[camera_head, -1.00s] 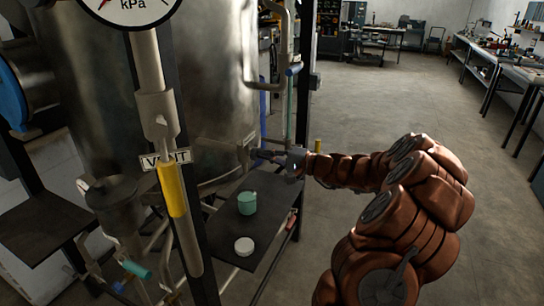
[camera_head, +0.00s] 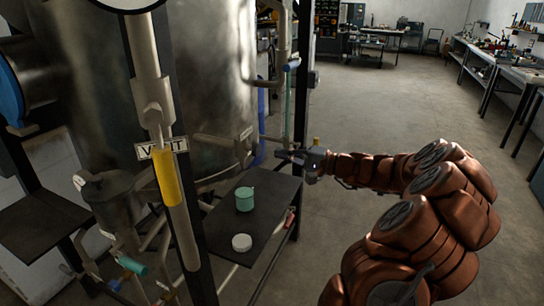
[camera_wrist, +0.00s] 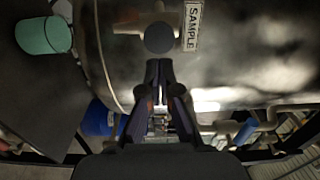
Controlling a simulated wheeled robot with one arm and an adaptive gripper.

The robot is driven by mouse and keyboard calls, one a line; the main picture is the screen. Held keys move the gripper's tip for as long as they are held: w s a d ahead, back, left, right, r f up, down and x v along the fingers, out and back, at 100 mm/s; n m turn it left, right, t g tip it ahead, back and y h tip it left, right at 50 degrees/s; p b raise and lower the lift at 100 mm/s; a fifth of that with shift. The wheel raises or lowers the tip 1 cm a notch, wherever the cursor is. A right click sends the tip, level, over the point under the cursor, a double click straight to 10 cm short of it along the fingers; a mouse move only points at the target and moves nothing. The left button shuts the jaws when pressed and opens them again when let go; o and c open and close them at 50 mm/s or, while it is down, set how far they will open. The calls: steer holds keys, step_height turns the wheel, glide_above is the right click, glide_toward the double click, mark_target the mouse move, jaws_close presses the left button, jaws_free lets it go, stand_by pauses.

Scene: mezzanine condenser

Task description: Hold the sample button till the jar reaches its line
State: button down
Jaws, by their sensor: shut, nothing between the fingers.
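The sample button, a dark round knob (camera_wrist: 159,37), sits on a pale fitting on the tank beside the SAMPLE label (camera_wrist: 192,26). My gripper (camera_wrist: 159,64) is shut and empty, its tips pointing at the button. In the head view my gripper (camera_head: 279,155) is to the right of the tank, with a gap between its tips and the tank. The green jar (camera_head: 245,200) stands upright on a dark shelf below; it also shows in the wrist view (camera_wrist: 43,36). Its line and fill level are too small to tell.
A white lid (camera_head: 242,242) lies in front of the jar on the dark shelf (camera_head: 275,200). The metal tank (camera_head: 205,75), a yellow-sleeved VENT handle (camera_head: 168,177) and pipes fill the left. Open floor lies to the right.

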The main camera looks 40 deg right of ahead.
steer(key=b+v, duration=0.1)
steer(key=v, duration=0.6)
steer(key=shift+s+d+b, duration=0.25)
steer(key=shift+s+b, duration=0.1)
steer(key=shift+s, duration=0.1)
